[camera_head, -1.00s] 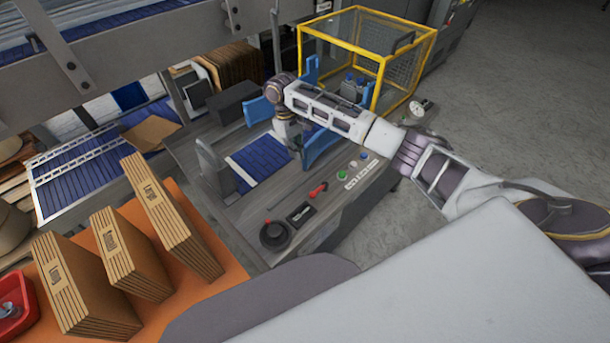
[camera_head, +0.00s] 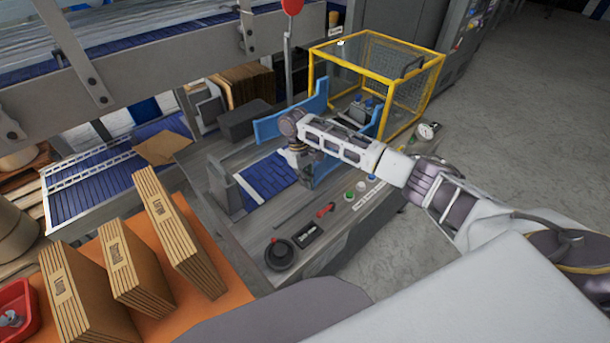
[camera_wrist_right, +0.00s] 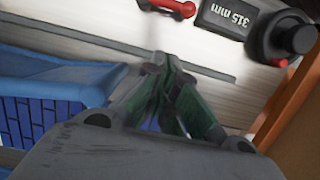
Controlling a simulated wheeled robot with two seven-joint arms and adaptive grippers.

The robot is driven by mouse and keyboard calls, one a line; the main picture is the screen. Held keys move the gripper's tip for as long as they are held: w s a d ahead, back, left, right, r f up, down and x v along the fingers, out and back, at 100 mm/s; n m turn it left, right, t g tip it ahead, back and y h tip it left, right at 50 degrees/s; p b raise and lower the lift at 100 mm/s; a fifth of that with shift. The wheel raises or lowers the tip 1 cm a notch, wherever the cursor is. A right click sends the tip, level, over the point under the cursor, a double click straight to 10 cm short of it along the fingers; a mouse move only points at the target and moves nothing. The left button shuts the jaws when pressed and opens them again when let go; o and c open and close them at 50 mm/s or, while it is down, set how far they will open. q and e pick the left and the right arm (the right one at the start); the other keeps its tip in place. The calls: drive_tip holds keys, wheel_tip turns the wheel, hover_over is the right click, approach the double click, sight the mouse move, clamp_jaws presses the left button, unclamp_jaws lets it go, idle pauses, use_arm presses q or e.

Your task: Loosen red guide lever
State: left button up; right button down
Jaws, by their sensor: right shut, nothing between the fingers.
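The red guide lever (camera_head: 326,209) lies on the grey machine deck, near its front edge, beside a black display plate (camera_head: 307,232). It also shows at the top of the right wrist view (camera_wrist_right: 178,8), partly cut off by the frame edge. My right gripper (camera_head: 300,176) hangs over the deck behind the lever, between the blue guide plates. In the right wrist view my gripper (camera_wrist_right: 165,62) has its green-padded fingers together at the tips with nothing between them. It is apart from the lever. My left gripper is not in view.
A black knob (camera_head: 280,252) stands left of the lever; the display plate reads 315 mm. Green and white buttons (camera_head: 361,186) lie to the right. A yellow-framed cage (camera_head: 375,53) stands behind. Cardboard stacks (camera_head: 130,270) stand at the left.

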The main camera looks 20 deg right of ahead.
sight(326, 211)
drive_tip(key=x, duration=0.5)
drive_tip(key=shift+s+f, duration=0.1)
drive_tip(key=shift+s+d+f, duration=0.1)
drive_tip(key=shift+f, duration=0.25)
drive_tip(key=shift+s+d+p, duration=0.25)
drive_tip(key=shift+s+p, duration=0.05)
drive_tip(key=shift+s, duration=0.3)
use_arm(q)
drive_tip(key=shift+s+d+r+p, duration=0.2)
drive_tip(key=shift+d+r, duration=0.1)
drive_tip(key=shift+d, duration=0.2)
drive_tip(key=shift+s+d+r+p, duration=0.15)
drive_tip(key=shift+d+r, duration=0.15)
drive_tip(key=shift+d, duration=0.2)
use_arm(e)
drive_tip(key=shift+s+d+f, duration=0.15)
drive_tip(key=shift+s, duration=0.45)
drive_tip(key=shift+s+d+f, duration=0.15)
drive_tip(key=shift+s+d, duration=0.05)
drive_tip(key=shift+s, duration=0.4)
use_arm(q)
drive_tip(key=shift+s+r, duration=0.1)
